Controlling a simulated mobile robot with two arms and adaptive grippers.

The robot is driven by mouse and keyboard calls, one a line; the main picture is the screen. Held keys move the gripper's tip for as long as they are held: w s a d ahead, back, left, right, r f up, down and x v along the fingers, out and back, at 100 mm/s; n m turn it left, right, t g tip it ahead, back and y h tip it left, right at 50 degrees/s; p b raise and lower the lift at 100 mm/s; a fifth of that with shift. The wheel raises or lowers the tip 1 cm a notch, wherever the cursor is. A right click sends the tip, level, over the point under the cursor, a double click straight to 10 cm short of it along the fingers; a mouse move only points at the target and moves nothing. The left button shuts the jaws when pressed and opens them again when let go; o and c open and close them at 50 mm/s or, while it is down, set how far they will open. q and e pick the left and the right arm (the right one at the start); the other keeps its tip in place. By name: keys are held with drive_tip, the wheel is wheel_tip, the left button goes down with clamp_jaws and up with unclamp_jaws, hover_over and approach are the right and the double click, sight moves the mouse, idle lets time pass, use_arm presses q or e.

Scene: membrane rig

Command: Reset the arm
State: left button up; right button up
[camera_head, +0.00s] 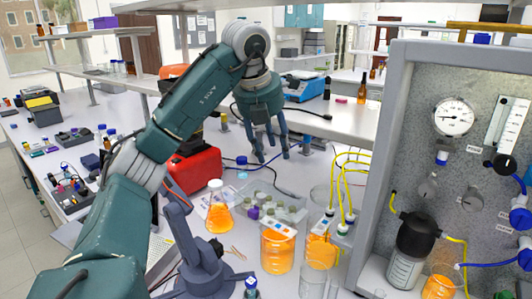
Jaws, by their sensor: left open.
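My left arm comes in from the lower left, rises and bends over, and its teal left gripper (271,153) points down above the white bench (318,160). Its fingers are spread apart with nothing visible between them. The gripper is behind the flasks and beakers and left of the grey membrane rig panel (456,80). My right gripper is not in view.
An orange-filled conical flask (218,214), an orange-filled beaker (277,250) and an empty glass beaker (313,281) stand in front. Yellow tubes (345,185) run beside the panel. A red case (193,172) sits left of the gripper. A blue-topped device (306,86) stands behind.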

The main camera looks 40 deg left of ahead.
use_arm(q)
drive_tip(key=shift+s+a, duration=0.1)
drive_tip(key=shift+a, duration=0.2)
